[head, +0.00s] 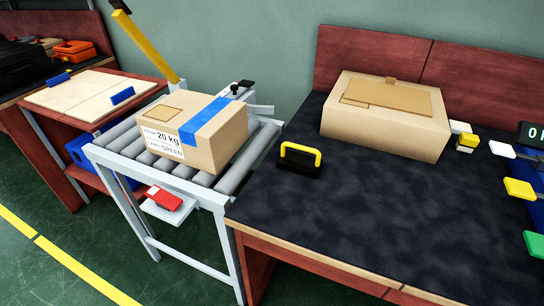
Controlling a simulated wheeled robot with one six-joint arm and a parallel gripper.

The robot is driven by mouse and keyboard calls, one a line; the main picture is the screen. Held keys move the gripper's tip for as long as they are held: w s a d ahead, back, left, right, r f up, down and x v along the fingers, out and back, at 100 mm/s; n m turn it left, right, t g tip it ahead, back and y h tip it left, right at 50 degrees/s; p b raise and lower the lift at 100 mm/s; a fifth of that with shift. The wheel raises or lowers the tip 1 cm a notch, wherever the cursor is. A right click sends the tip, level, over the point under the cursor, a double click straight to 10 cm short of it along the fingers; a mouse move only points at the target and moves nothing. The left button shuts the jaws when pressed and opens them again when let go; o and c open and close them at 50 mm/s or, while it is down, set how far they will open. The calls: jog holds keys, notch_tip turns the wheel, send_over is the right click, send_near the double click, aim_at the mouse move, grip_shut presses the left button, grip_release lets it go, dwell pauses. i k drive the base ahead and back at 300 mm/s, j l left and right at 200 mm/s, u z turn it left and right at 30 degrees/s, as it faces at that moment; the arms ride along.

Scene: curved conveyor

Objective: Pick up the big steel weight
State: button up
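I see nothing that is plainly a big steel weight. A black block with a yellow arched handle (300,159) stands upright on the dark mat of the bench, near its left edge; I cannot tell whether it is the weight. My gripper is not in view.
A carton labelled 20 kg (215,145) with blue tape sits on the roller conveyor (237,176). A larger carton (375,130) stands at the back of the dark bench (350,215). Yellow and green tabs (519,189) line the right. The bench's front middle is clear.

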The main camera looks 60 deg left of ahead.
aim_at(311, 167)
jog(key=k+j+u, duration=0.1)
jog(key=u, duration=0.3)
jog(key=j+u, duration=0.1)
jog(key=u, duration=0.25)
jog(key=k+j+u, duration=0.1)
jog(key=u, duration=0.85)
jog(key=l+u, duration=0.1)
jog(key=k+l, duration=0.05)
